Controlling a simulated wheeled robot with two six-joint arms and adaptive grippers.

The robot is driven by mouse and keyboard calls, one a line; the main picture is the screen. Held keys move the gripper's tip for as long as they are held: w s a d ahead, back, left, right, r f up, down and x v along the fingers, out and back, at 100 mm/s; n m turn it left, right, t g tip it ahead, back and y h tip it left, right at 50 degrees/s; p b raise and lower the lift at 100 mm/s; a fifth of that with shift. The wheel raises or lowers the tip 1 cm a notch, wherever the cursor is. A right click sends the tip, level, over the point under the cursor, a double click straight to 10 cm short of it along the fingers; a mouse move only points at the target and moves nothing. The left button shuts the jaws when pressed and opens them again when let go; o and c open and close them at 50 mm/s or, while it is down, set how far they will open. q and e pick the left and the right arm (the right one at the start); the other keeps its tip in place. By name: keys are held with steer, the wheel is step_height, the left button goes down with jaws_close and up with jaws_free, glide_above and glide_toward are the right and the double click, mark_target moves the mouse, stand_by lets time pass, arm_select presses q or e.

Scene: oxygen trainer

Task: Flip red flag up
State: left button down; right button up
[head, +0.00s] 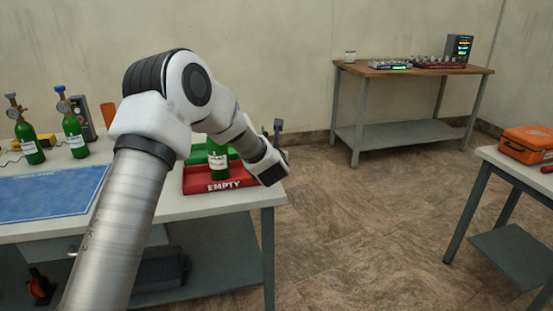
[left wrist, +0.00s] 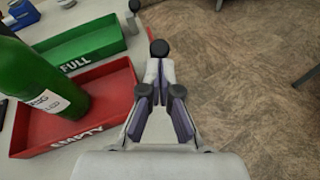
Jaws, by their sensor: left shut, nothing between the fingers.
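My left gripper (head: 270,168) hangs at the right end of the near table, beside the red tray. In the left wrist view its fingers (left wrist: 159,62) are shut and empty, over the table's edge and the floor. A small dark-topped post (head: 278,127) stands just beyond the gripper. In the left wrist view the post (left wrist: 134,7) is at the top, with a thin reddish strip near it, partly hidden; I cannot tell whether this strip is the red flag or how it is turned. My right gripper is not in view.
A red tray (head: 215,187) marked EMPTY holds a green bottle (head: 217,160). A green tray (left wrist: 75,50) marked FULL lies behind it. More green bottles (head: 75,132) and a blue mat (head: 45,192) are left. Open floor (head: 370,230) lies right.

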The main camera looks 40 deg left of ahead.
arm_select(q)
steer(key=r+p, duration=0.1)
steer(key=p, duration=0.1)
steer(key=w+a+r+g+h+p, duration=0.1)
steer(key=p, duration=0.2)
steer(key=r+g+h+p, duration=0.1)
steer(key=p, duration=0.1)
steer(key=shift+w+a+r+n+p, duration=0.25)
steer(key=shift+w+a+n+p, duration=0.05)
steer(key=shift+a+p, duration=0.1)
steer(key=shift+f, duration=0.15)
